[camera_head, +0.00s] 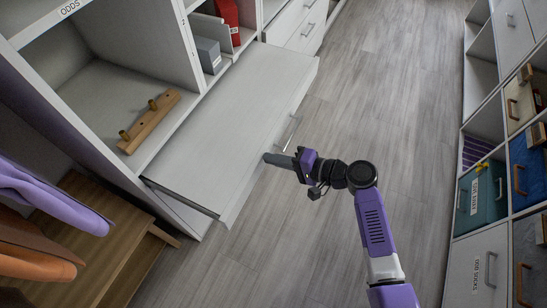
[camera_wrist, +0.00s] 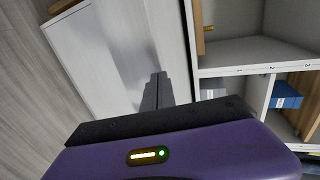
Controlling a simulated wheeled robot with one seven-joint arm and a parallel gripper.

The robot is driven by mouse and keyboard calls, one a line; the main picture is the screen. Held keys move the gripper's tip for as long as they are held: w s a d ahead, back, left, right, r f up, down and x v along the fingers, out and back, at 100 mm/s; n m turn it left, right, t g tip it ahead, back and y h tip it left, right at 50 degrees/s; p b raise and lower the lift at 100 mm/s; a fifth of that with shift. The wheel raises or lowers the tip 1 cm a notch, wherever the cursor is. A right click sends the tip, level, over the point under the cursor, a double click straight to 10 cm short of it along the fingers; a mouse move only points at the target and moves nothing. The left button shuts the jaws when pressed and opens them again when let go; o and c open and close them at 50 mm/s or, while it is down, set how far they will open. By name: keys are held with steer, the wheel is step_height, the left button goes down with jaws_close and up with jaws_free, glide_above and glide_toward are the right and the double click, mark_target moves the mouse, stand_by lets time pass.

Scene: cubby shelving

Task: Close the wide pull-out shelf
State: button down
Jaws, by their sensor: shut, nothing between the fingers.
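The wide pull-out shelf (camera_head: 232,112) is a flat white board, pulled out from the cubby unit over the floor. Its front carries a slim metal handle (camera_head: 289,132). My gripper (camera_head: 268,158) is shut and empty. Its fingertips are at the shelf's front edge, just below the handle in the picture; I cannot tell whether they touch. In the wrist view the dark fingers (camera_wrist: 157,90) point at a white surface, and my purple gripper body hides the lower part.
A wooden peg rack (camera_head: 150,122) lies in an open cubby left of the shelf. A grey box (camera_head: 208,54) and a red item (camera_head: 228,18) stand behind it. A wooden bench (camera_head: 100,235) is lower left. Drawers and bins (camera_head: 485,195) line the right; floor between is clear.

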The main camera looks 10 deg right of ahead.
mark_target(186, 124)
steer(key=w+a+b, duration=0.3)
steer(key=w+a, duration=0.2)
steer(key=a, duration=0.2)
steer(key=w+a+b, duration=0.4)
steer(key=w+a, duration=0.1)
steer(key=a, duration=0.2)
steer(key=w+a+b, duration=0.4)
steer(key=w+a, duration=0.1)
steer(key=a, duration=0.2)
steer(key=shift+w+a+f, duration=0.1)
steer(key=shift+w+a, duration=0.25)
steer(key=shift+w+a+b, duration=0.2)
steer(key=shift+b, duration=0.15)
steer(key=shift+w+a+r, duration=0.1)
steer(key=shift+a+r, duration=0.05)
steer(key=shift+r, duration=0.05)
steer(key=shift+r, duration=0.1)
steer(key=shift+p+v, duration=1.2)
steer(key=shift+v, duration=2.8)
